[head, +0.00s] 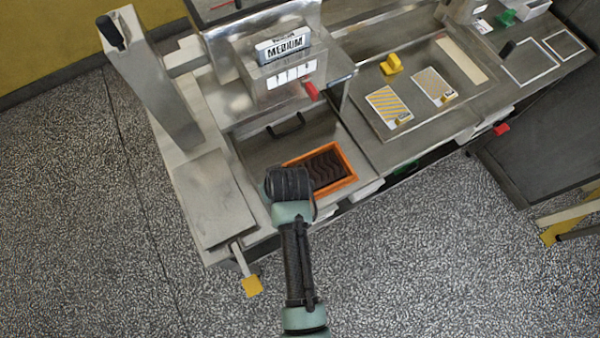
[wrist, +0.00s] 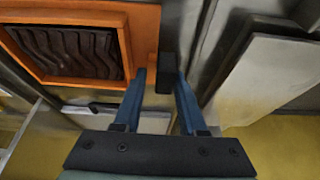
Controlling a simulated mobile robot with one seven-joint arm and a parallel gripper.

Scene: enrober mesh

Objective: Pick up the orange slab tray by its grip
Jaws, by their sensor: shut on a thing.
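The orange slab tray (head: 347,162) lies on the metal deck in the head view, with a dark, wavy-ridged slab (head: 326,168) inside its rim. My arm's end covers its near left corner there. In the wrist view the tray (wrist: 143,22) fills the upper left, with the slab (wrist: 70,52) in it. A dark grip block (wrist: 168,66) stands at its right side. My gripper (wrist: 160,78) has its two blue fingers on either side of this grip and is shut on it. Whether the tray is lifted clear of the deck cannot be told.
A machine with a MEDIUM sign (head: 284,48) and a red knob (head: 311,92) stands behind the tray. A black handle (head: 287,126) lies just beyond it. A flat metal plate (head: 210,198) is at left. Striped pads (head: 388,106) and a yellow block (head: 391,64) sit at right.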

